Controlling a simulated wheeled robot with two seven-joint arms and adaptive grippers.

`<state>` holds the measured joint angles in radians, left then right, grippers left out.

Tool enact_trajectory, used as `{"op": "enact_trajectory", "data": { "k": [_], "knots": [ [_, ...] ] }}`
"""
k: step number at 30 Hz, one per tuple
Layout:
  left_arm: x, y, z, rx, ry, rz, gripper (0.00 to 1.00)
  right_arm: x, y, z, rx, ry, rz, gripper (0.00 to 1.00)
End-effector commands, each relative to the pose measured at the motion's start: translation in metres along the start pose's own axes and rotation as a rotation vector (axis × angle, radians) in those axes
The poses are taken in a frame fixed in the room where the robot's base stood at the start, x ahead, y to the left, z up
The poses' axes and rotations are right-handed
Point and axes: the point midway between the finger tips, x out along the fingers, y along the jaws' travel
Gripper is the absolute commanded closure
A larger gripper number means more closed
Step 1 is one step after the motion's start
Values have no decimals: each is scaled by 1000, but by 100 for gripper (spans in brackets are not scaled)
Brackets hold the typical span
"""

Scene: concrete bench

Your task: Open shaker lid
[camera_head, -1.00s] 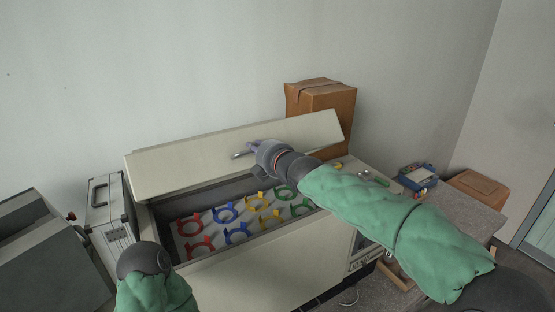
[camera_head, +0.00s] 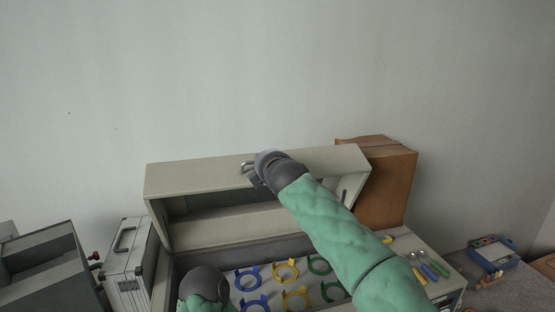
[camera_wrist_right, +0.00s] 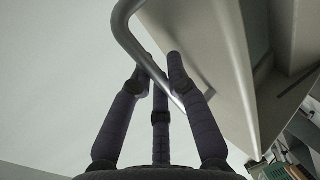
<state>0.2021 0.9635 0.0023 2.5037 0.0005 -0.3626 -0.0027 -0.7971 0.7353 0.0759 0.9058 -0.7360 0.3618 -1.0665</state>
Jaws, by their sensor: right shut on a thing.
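The shaker's pale lid (camera_head: 190,180) is raised and tilted back, with its hollow inside facing me. Below it the shaker body (camera_head: 161,280) is uncovered and shows coloured ring clamps (camera_head: 285,271) on its platform. My right gripper (camera_head: 251,174) is at the lid's metal handle (camera_head: 246,164). In the right wrist view the bent handle bar (camera_wrist_right: 134,42) runs between the fingers of my right gripper (camera_wrist_right: 163,72), which are shut on it; the lid (camera_wrist_right: 205,45) fills the right. A rounded dark part of my left arm shows low over the shaker; its gripper fingers are not seen.
A cardboard box (camera_head: 388,185) stands behind the lid's right end. A silver case (camera_head: 130,262) and a dark grey machine (camera_head: 45,262) are at the left. Coloured-handled tools (camera_head: 430,268) lie right of the opening, and a blue box (camera_head: 492,252) is farther right.

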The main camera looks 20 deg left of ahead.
Motion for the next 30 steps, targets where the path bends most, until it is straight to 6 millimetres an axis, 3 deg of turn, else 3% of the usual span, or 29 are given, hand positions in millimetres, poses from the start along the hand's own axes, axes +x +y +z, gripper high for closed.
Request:
{"op": "enact_trajectory", "data": {
  "k": [17,18,20,30],
  "knots": [
    [-4,1,0,-1,0,0,18,7,-2,-5,-2,-4,-9,100],
    [-4,1,0,-1,0,0,18,7,-2,-6,-2,-4,-9,72],
    [-4,1,0,-1,0,0,18,7,-2,-6,-2,-3,-8,59],
    [-4,1,0,0,0,0,18,6,0,-6,-1,-2,-4,59]
  ]
}}
